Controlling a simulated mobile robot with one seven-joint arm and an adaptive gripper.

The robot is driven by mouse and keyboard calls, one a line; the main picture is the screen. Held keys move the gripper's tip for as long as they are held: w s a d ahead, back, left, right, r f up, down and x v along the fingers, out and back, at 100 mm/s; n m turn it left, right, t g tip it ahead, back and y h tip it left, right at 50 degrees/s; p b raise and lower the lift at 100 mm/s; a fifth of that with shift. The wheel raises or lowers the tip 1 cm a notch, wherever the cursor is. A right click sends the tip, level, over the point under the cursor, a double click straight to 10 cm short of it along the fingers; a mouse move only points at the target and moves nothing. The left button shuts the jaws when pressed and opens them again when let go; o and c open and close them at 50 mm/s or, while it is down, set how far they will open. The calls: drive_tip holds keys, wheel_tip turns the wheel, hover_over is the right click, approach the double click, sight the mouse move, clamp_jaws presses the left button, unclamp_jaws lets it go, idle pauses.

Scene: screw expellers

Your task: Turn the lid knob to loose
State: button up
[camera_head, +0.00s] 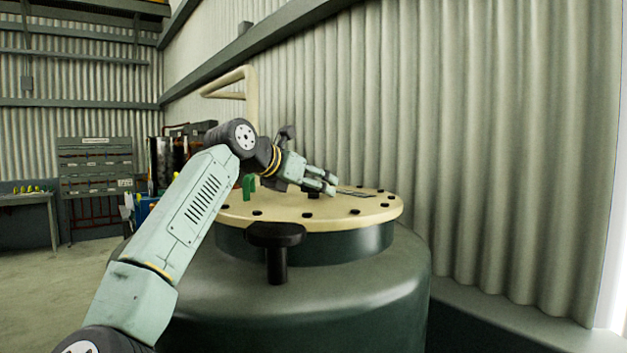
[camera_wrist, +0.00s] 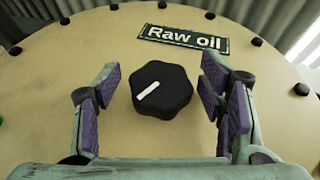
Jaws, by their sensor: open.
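The lid knob (camera_wrist: 162,89) is black with a lobed rim and a white pointer mark that slants toward the lower left. It sits on the cream lid (camera_wrist: 60,65), below a green "Raw oil" label (camera_wrist: 183,39). My gripper (camera_wrist: 165,92) is open, with one purple-padded finger on each side of the knob and a gap to each. In the head view my gripper (camera_head: 328,183) is low over the lid (camera_head: 290,215), and the knob (camera_head: 314,195) shows only partly beneath the fingers.
The lid tops a dark green tank (camera_head: 340,290) and has several black bolts around its rim. A black T-shaped handle (camera_head: 276,238) stands in front, and a green piece (camera_head: 248,186) rises from the lid. A corrugated wall (camera_head: 480,150) is close behind.

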drive_tip(key=shift+w, duration=0.1)
drive_tip(key=shift+c, duration=0.4)
drive_tip(key=shift+f, duration=0.1)
drive_tip(key=c, duration=1.1)
